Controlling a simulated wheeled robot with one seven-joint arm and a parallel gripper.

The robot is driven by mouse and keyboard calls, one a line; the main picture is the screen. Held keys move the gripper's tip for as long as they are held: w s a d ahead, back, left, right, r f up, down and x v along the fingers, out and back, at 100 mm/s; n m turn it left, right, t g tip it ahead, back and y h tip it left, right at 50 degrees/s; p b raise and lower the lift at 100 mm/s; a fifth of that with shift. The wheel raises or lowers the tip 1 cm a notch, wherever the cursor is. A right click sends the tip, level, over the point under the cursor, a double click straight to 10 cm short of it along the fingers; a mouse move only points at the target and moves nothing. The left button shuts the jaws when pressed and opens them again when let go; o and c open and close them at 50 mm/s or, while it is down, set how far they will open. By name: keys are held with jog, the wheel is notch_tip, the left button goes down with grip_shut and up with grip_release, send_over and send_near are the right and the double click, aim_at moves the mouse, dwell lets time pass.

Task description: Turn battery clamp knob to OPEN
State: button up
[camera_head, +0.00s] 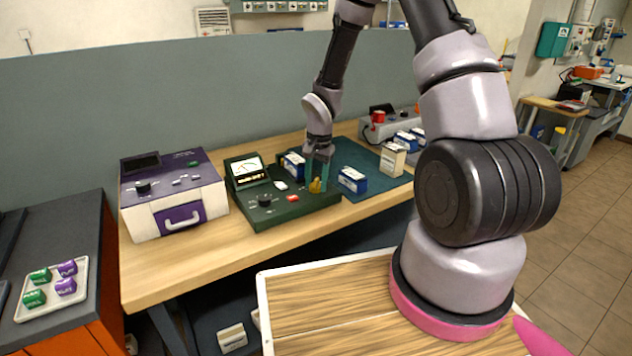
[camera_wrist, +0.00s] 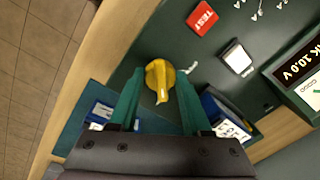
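The yellow clamp knob (camera_wrist: 159,80) sits on the top face of the dark green battery tester (camera_head: 290,208). In the wrist view its pointer end is toward my gripper. My gripper (camera_wrist: 158,92) is open, with one teal finger on each side of the knob and a visible gap to both. In the head view my gripper (camera_head: 318,178) hangs over the right part of the tester, and the knob (camera_head: 316,186) shows between the fingers. White markings lie beside the knob, partly hidden and too small to read. I cannot tell whether either finger touches it.
A red TEST button (camera_wrist: 202,17) and a white button (camera_wrist: 237,57) are near the knob. A purple-and-white device (camera_head: 172,190) stands left. The wooden bench front (camera_head: 200,262) is clear.

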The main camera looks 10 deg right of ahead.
grip_shut()
jog(key=n, duration=0.7)
jog(key=shift+n, duration=0.3)
jog(key=n, duration=0.5)
jog(key=shift+w+g, duration=0.15)
jog(key=shift+g, duration=0.25)
jog(key=n, duration=0.5)
jog(key=shift+n, duration=0.3)
